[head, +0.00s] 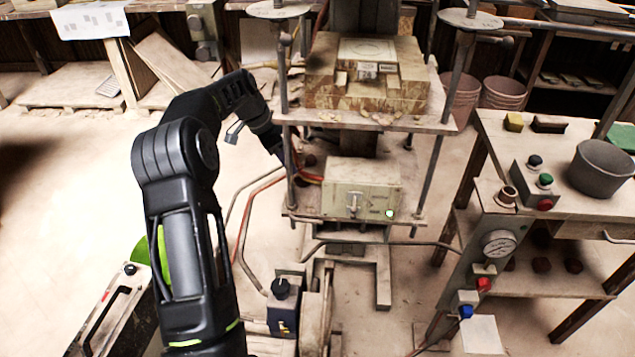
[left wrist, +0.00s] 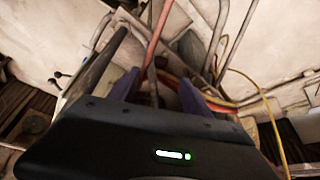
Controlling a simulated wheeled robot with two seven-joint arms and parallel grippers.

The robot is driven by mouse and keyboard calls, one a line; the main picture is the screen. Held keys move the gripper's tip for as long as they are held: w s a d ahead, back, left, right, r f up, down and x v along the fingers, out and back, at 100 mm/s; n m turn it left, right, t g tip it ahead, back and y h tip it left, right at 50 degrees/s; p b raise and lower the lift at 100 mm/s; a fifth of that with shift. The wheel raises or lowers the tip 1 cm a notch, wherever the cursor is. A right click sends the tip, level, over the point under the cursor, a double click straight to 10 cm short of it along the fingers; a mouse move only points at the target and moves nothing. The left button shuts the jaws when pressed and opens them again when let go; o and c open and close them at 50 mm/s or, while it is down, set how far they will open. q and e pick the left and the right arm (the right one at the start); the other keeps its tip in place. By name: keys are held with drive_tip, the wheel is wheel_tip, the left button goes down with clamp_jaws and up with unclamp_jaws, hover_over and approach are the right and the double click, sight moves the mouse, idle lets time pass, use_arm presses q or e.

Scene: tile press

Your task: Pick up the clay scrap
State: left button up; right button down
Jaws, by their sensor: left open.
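I cannot make out with certainty which piece is the clay scrap. Small pale crumbs (head: 330,117) lie along the front of the press's upper plate (head: 425,124). A small reddish patch shows behind the press's left post, too small to identify. In the head view my left arm reaches in to the left side of the press, and its gripper end is mostly hidden there. In the left wrist view my left gripper (left wrist: 158,90) is open, its two fingers apart, with hoses and rods showing beyond and nothing seen held. My right gripper is in neither view.
A side table (head: 585,205) at right holds a dark pot (head: 602,168) and buttons.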

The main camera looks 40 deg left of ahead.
sight(299, 179)
use_arm(q)
drive_tip(key=shift+s+r, duration=0.1)
drive_tip(key=shift+x, duration=1.4)
drive_tip(key=shift+p, duration=0.3)
drive_tip(key=shift+d+f, duration=0.15)
drive_tip(key=shift+f, duration=0.25)
drive_tip(key=p+x, duration=0.1)
drive_tip(key=x, duration=0.3)
drive_tip(key=shift+f, duration=0.15)
